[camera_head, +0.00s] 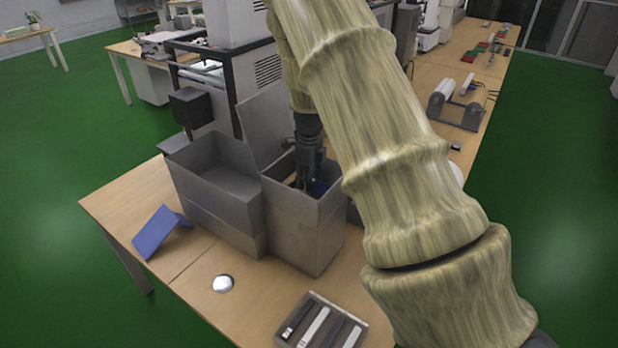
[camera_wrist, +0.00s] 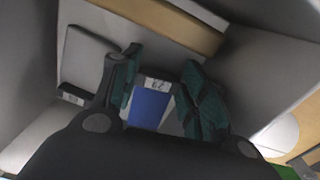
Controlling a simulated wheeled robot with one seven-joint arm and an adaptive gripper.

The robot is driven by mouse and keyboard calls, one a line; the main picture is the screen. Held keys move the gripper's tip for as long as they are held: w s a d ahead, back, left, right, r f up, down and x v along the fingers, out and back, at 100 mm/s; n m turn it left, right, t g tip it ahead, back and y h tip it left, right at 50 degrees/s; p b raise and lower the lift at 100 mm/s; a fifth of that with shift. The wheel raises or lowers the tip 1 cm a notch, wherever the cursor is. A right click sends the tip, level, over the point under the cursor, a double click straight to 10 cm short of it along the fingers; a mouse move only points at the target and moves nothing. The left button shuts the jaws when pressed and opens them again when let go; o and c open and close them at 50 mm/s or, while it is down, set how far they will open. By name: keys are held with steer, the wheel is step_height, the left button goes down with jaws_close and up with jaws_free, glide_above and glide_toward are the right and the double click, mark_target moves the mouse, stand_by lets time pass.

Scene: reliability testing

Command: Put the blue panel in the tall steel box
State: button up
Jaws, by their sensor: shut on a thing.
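My gripper (camera_head: 308,180) reaches down into the mouth of the right-hand tall steel box (camera_head: 305,235), whose lid stands up behind it. In the wrist view the two dark green fingers (camera_wrist: 160,90) are shut on a blue panel (camera_wrist: 150,108) with a white label at its top. A bit of the same blue shows beside the gripper in the head view, inside the box's rim (camera_head: 319,187). The lower part of the panel and the box floor are hidden, so I cannot tell whether the panel touches the bottom.
A wider open grey box (camera_head: 215,190) stands directly left of it. A blue folded stand (camera_head: 158,232) and a round white thing (camera_head: 223,284) are on the table. A tray (camera_head: 350,316) with several strips lies in front. The table's front left is mostly clear.

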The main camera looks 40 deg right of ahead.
steer(key=shift+f, duration=0.15)
steer(key=o, duration=1)
steer(key=shift+w+r, duration=0.1)
steer(key=shift+r, duration=0.1)
steer(key=shift+d+r, duration=0.1)
steer(key=shift+r, duration=0.1)
step_height(320, 180, up, 11)
steer(key=shift+a+r, duration=0.15)
steer(key=shift+a, duration=0.1)
